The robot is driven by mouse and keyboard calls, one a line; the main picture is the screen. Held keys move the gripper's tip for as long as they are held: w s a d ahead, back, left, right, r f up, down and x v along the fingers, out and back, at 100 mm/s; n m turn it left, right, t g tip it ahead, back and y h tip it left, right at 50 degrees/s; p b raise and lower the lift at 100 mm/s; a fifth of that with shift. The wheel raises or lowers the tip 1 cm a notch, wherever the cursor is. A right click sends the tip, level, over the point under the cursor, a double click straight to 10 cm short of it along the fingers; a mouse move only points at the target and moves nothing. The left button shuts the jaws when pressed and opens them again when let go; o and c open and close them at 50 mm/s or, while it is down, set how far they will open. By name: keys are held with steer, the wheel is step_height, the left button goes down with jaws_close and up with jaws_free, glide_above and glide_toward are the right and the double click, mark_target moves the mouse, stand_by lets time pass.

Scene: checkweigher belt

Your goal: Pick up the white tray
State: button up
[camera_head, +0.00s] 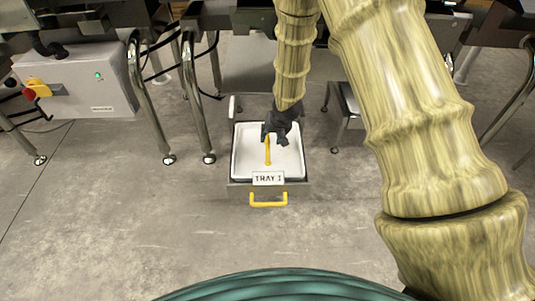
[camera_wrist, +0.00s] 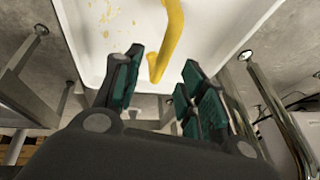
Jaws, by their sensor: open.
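The white tray (camera_head: 287,160) sits low near the floor, in a grey holder (camera_head: 235,193) with a card reading "TRAY 1" (camera_head: 268,178). A yellow bar (camera_head: 267,154) rises from the tray's middle. My dark gripper (camera_head: 267,136) is over the far part of the tray, at the bar's upper end. In the wrist view the green-padded fingers of my gripper (camera_wrist: 160,78) are open, with the yellow bar (camera_wrist: 167,42) in the gap between their tips. The white tray (camera_wrist: 215,40) lies beyond them. Whether either finger touches the bar is unclear.
A yellow pull handle (camera_head: 268,200) sticks out from the holder's front. Metal machine legs (camera_head: 190,95) stand to the left and right. A grey control box (camera_head: 75,85) with a red knob is at the left. The concrete floor (camera_head: 130,220) in front is clear.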

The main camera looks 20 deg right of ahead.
mark_target(268, 141)
steer(key=b+x, duration=0.3)
steer(key=x, duration=0.2)
steer(key=shift+s+a+f, duration=0.1)
steer(key=shift+s+a, duration=0.1)
steer(key=shift+w+f+b, duration=0.3)
steer(key=shift+w+f, duration=0.1)
steer(key=shift+f, duration=0.2)
steer(key=shift+c, duration=0.5)
jaws_close()
